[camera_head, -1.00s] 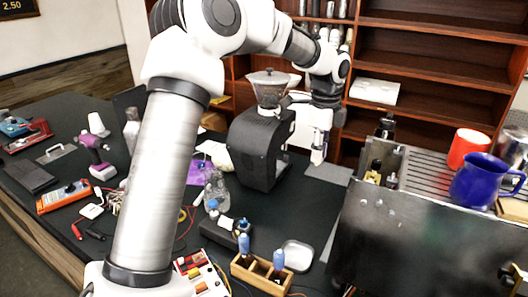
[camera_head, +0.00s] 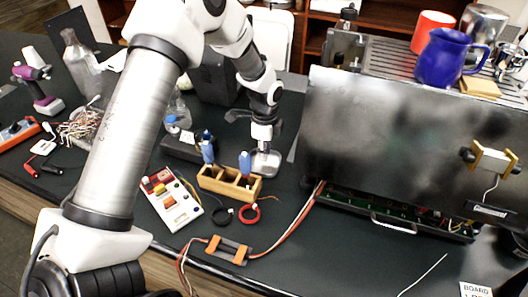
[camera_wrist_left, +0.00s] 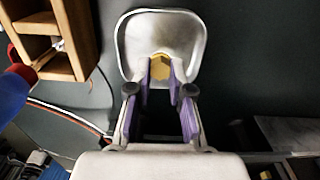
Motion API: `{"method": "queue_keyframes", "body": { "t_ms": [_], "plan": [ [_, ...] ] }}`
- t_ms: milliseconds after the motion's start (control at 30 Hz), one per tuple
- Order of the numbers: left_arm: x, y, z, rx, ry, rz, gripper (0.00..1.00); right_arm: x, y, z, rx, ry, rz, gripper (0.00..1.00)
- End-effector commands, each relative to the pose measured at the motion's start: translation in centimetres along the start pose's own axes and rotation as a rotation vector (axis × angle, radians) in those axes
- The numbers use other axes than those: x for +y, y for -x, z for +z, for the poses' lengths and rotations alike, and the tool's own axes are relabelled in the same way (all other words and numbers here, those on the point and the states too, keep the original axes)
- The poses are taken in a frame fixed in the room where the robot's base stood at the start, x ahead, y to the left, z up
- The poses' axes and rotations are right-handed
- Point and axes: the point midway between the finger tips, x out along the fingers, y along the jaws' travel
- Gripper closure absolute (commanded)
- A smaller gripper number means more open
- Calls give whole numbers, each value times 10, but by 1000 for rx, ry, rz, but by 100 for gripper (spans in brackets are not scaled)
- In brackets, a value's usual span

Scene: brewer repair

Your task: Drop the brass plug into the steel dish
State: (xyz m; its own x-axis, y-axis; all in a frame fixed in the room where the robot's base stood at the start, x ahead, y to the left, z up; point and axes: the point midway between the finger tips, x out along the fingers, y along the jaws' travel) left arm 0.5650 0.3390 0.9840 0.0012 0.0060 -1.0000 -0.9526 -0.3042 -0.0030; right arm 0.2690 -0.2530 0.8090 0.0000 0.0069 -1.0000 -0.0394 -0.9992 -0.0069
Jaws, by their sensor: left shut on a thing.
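The steel dish (camera_head: 265,170) is a small, shallow, rounded-square tray on the dark bench, right of the wooden block. My left gripper (camera_head: 264,148) points down just over it. In the left wrist view the gripper (camera_wrist_left: 160,75) is shut on the brass plug (camera_wrist_left: 160,66), a small yellow six-sided piece held between the fingertips. The plug lies in line with the near part of the dish (camera_wrist_left: 185,35). I cannot tell its exact height above the dish floor. In the head view the plug is too small or hidden to make out. My right gripper is not in view.
A wooden block (camera_head: 228,190) with blue-handled tools stands close left of the dish. A large steel machine panel (camera_head: 400,140) rises to the right. Red and black rings (camera_head: 249,214), an orange-ended part (camera_head: 227,250) and wires lie in front.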

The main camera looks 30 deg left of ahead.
Motion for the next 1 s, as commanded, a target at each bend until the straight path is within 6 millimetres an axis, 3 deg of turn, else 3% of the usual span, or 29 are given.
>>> {"method": "queue_keyframes", "body": {
  "t_ms": [133, 433, 467, 500, 533, 833, 1000],
  "plan": [
    [0, -16, 0, 0, 0, -1, 100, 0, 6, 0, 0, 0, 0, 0],
    [0, -20, 0, 0, 0, -1, 100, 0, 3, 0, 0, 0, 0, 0],
    [0, -20, 0, 0, 0, -1, 77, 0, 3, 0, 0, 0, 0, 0],
    [0, -19, 0, 0, 0, -1, 62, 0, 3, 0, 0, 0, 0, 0],
    [0, -19, 0, 0, 0, -1, 55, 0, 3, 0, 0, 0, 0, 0],
    [0, -18, 0, 0, 0, -1, 55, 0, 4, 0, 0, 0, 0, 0],
    [-1, 0, 0, 2, 0, -5, 55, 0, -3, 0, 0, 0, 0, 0]
  ]
}}
